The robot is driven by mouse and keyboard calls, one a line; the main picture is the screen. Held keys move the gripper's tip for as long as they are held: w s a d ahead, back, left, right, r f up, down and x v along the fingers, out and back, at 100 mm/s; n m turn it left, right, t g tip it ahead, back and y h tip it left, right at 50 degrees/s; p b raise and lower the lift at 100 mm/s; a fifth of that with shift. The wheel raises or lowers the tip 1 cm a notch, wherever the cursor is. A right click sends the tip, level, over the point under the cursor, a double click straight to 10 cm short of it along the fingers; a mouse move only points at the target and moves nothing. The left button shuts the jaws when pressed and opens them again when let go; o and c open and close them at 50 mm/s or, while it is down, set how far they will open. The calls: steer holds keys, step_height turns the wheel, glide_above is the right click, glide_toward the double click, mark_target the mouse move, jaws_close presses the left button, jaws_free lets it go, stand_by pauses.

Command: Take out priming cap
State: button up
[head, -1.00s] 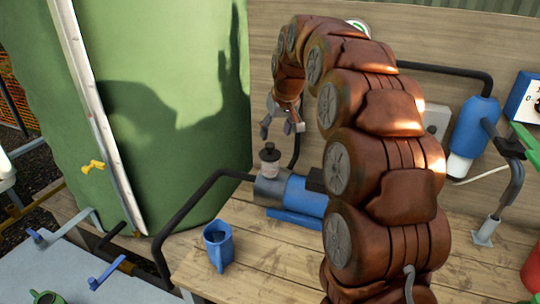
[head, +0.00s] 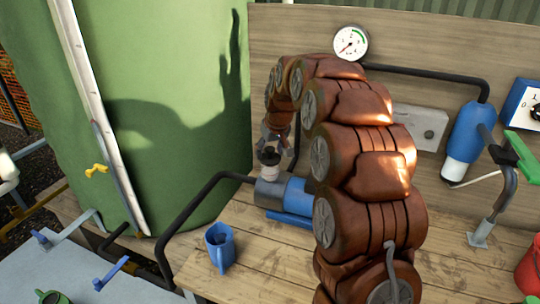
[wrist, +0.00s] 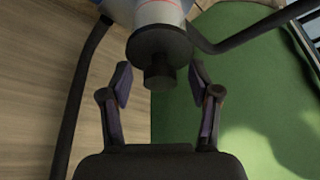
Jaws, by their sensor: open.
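The priming cap (head: 268,157) is a dark round cap with a narrower knob on top. It sits on the pale neck (head: 270,172) of the blue and grey pump (head: 289,192) on the bench. In the wrist view the cap (wrist: 159,58) is at upper middle, its knob pointing toward my gripper. My gripper (head: 272,140) is just above the cap in the head view. In the wrist view my gripper (wrist: 161,86) is open, with one finger on each side of the knob and gaps visible. My arm hides part of the pump.
Black pipes (head: 195,195) run from the pump, one bending left past the green tank (head: 170,100). A blue jug (head: 220,247) stands on the bench at front left. A gauge (head: 350,43) and blue cylinder (head: 470,138) are behind. Bench around the jug is clear.

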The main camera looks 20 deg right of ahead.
jaws_close()
stand_by(0.5)
steer(key=shift+r, duration=0.1)
